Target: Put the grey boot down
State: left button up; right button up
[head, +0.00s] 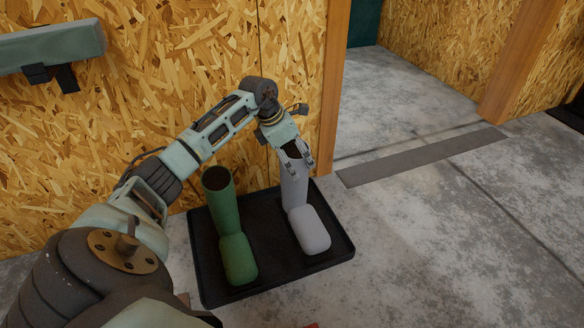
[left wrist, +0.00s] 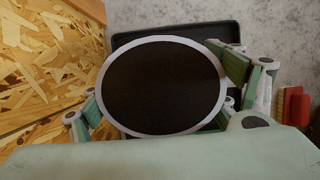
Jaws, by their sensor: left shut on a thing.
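The grey boot (head: 294,192) is upright over the right half of a black tray (head: 270,278), with its toe toward the front. I cannot tell for sure whether its sole touches the tray. My left gripper (head: 297,160) is shut on the top of its shaft. In the left wrist view the boot's round grey rim (left wrist: 222,72) surrounds a dark opening, with a finger on either side. The tray's edge also shows behind it in the left wrist view (left wrist: 175,27). My right gripper is not in view.
A green boot (head: 229,225) stands upright on the tray's left half. A chipboard wall (head: 285,60) and a wooden post (head: 335,85) rise close behind. A red object (left wrist: 294,108) lies to the right in the wrist view. Concrete floor (head: 440,240) to the right is clear.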

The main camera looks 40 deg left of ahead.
pick_arm(q)
jog(key=shift+w+a+f, duration=0.1)
jog(key=shift+a+f, duration=0.05)
jog(key=shift+a, duration=0.25)
notch_tip(320, 180, down, 4)
jog(key=b, duration=0.3)
jog(key=shift+b, duration=0.3)
jog(key=o, duration=2)
jog(key=shift+o, duration=0.2)
